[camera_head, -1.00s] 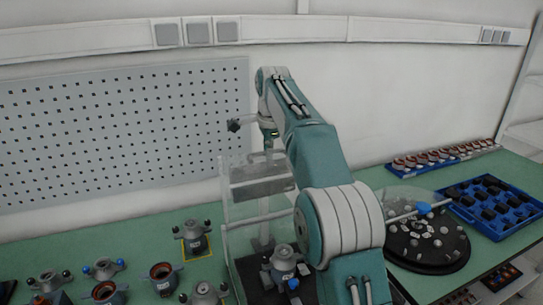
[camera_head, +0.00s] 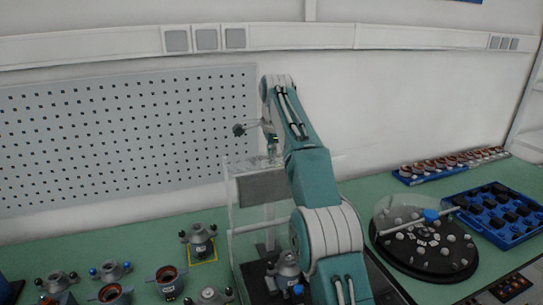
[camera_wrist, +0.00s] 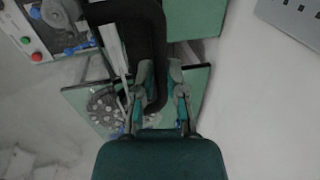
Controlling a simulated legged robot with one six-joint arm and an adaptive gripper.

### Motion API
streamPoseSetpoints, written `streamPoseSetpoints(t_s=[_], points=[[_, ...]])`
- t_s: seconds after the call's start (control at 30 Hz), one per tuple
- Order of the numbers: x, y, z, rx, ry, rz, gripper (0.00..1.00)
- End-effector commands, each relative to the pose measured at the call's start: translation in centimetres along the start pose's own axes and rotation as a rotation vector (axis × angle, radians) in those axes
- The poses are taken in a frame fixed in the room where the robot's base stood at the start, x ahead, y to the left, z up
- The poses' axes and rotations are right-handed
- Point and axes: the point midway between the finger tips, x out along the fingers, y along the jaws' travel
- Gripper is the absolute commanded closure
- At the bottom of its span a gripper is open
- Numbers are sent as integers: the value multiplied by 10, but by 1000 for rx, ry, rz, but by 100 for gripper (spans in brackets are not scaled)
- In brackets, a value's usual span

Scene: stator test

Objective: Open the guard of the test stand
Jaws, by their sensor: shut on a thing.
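The test stand's guard (camera_head: 236,205) is a clear, box-like cover on the green bench, seen in the head view left of my arm. A grey panel (camera_head: 262,187) shows through or on it. A stator with a blue part (camera_head: 287,268) sits on the dark base inside, partly covered by my arm. In the wrist view, my gripper (camera_wrist: 160,72) has its fingers closed around a thick black curved handle (camera_wrist: 151,32). My arm hides part of the guard in the head view, and I cannot tell how far the guard is open.
Several stators (camera_head: 199,242) stand on the bench at left. A round dark turntable (camera_head: 436,262) with a clear cover is right of my arm. A blue tray of dark parts (camera_head: 462,211) lies farther right. A pegboard (camera_head: 130,130) and wall stand behind.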

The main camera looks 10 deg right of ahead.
Motion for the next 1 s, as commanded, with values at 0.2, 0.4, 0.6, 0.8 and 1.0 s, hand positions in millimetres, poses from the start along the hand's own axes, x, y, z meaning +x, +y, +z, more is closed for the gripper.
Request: streamPoseSetpoints(t_s=[0.2,0.4,0.6,0.8,1.0], points=[[-1,-3,0,-1,1,-16,49],[-1,-2,0,-1,1,-13,49],[-1,-2,0,0,1,-11,49],[-4,2,0,0,1,-11,49],[-11,13,0,0,1,-10,49]])
